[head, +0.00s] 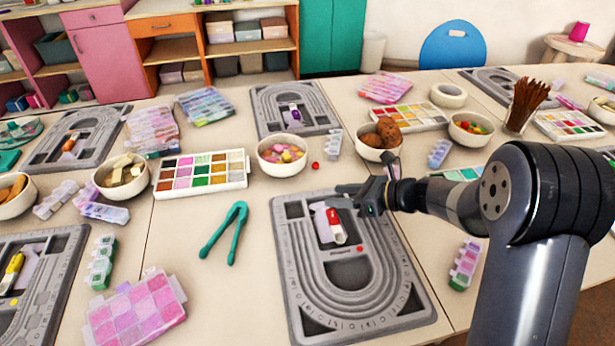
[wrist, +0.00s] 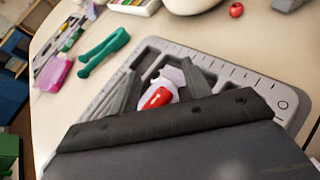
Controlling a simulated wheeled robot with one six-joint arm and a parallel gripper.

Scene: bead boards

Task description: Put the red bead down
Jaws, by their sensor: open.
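A small round red bead (head: 315,165) lies on the table just beyond the near grey bead board (head: 292,290), right of a bowl of pink beads. It also shows near the top of the wrist view (wrist: 236,10). A second small red dot (head: 360,248) shows on the board; I cannot tell if it is a bead. My gripper (head: 342,196) is open above the far part of the board, apart from the red bead. In the wrist view its fingers (wrist: 158,90) spread either side of a red and white item (wrist: 157,97), which lies in a board recess.
A teal tweezer (head: 225,232) lies left of the board. A bowl of pink and yellow beads (head: 283,154), a bowl of brown balls (head: 371,142) and a paint-like tray (head: 200,173) stand behind. Another grey board (head: 292,92) lies farther back. Bare table shows left of the near board.

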